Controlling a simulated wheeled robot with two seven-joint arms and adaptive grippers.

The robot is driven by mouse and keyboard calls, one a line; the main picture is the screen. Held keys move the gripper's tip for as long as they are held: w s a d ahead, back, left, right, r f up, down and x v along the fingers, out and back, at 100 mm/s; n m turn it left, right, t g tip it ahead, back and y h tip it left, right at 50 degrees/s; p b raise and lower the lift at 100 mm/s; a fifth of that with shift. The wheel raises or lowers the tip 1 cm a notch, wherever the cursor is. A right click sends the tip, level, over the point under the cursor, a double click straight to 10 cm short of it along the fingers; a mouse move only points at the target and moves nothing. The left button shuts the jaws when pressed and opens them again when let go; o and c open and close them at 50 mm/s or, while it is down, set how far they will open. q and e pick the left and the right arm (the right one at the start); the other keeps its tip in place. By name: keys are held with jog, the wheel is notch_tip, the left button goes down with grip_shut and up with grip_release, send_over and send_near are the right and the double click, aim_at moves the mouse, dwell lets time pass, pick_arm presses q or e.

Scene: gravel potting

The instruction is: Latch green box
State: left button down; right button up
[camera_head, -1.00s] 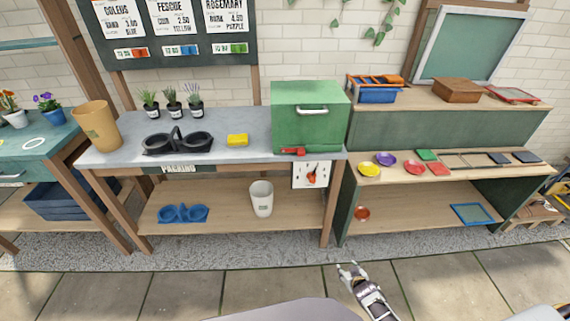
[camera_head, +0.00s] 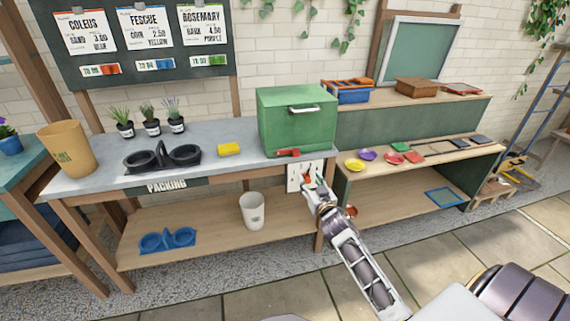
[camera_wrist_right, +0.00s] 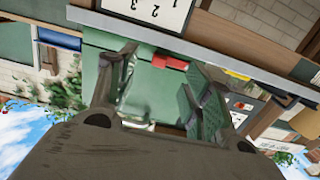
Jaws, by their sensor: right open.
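The green box (camera_head: 290,125) stands on the right end of the grey bench, its lid down and a silver handle (camera_head: 304,109) high on its front. A red latch (camera_head: 288,153) lies sideways at the front's lower edge; whether it is engaged I cannot tell. My right gripper (camera_head: 313,188) is open and empty, below and slightly right of the latch, before the bench edge. In the right wrist view, tilted nearly upside down, the latch (camera_wrist_right: 169,62) shows between the spread fingers (camera_wrist_right: 165,85), apart from them; the green box (camera_wrist_right: 150,100) fills much behind. My left gripper is out of view.
A white panel (camera_head: 295,178) hangs under the bench edge behind my right gripper. A yellow block (camera_head: 229,149) and black carrier (camera_head: 160,157) lie left of the box. A shelf with coloured saucers (camera_head: 355,165) stands right. Paving in front is clear.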

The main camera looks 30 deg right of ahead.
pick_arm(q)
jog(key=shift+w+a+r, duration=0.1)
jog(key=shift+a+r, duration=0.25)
pick_arm(e)
jog(key=shift+w+a+r, duration=0.1)
jog(key=shift+a+r, duration=0.15)
jog(key=shift+r, duration=0.35)
jog(key=shift+a+r, duration=0.2)
jog(key=shift+r, duration=0.35)
send_near(297, 156)
jog(key=shift+b+x, duration=0.65)
jog(key=shift+x, duration=1.35)
jog(key=shift+b+x, duration=0.35)
jog(key=shift+x, duration=1.75)
jog(key=shift+w+f, duration=0.1)
jog(key=shift+w, duration=0.25)
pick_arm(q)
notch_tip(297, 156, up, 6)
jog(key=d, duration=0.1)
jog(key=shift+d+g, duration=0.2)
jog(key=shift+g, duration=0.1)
pick_arm(e)
jog(key=shift+w, duration=0.1)
